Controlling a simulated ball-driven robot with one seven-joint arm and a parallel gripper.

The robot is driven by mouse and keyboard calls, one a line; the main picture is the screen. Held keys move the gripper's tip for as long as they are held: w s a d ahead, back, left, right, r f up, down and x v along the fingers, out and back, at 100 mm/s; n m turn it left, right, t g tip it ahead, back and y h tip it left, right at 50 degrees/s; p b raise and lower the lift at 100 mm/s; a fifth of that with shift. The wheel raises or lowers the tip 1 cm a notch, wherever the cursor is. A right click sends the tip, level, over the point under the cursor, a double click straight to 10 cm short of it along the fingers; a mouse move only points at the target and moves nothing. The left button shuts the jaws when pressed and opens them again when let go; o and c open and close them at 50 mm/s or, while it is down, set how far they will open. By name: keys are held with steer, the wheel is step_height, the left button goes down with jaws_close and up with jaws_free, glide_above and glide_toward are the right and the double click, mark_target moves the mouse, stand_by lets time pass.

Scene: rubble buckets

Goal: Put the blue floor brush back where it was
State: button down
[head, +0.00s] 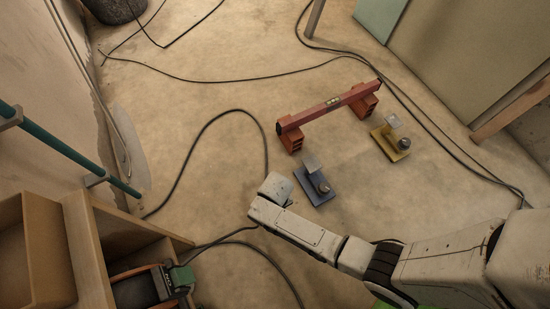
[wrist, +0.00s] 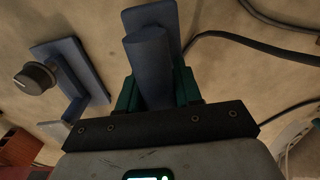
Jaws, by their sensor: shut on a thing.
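The blue floor brush (wrist: 150,58) is between the green fingers of my gripper (wrist: 157,92) in the wrist view, and the gripper is shut on it. Its rounded blue body lies along the fingers, with a flat blue part beyond. In the head view my arm's end hides the fingers and the brush. A blue stand with a dark knob (head: 317,184) is on the floor just right of my arm's end. It also shows at the left of the wrist view (wrist: 75,75), apart from the held brush.
A yellow stand with a knob (head: 390,143) stands farther right. A red level (head: 328,107) spans two stacks of red bricks behind the stands. Black cables (head: 205,125) cross the floor. A wooden shelf (head: 90,240) is at lower left. The floor left of my arm's end is mostly clear.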

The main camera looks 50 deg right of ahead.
steer(key=shift+w+f+b, duration=0.2)
steer(key=shift+f+b, duration=0.7)
steer(key=shift+f, duration=0.85)
steer(key=shift+f, duration=0.1)
steer(key=c, duration=0.8)
jaws_free()
steer(key=shift+o, duration=0.2)
step_height(320, 180, up, 12)
steer(key=p, duration=0.7)
steer(key=s+d+r+n, duration=0.1)
steer(key=s+d+r, duration=0.1)
steer(key=r, duration=0.5)
steer(key=s+d+r+n, duration=0.1)
steer(key=s+d+r, duration=0.2)
steer(key=r, duration=0.4)
steer(key=s+d+r+n+t, duration=0.1)
steer(key=s+d+r, duration=0.2)
steer(key=s+r, duration=0.2)
step_height(320, 180, up, 2)
steer(key=shift+a, duration=0.1)
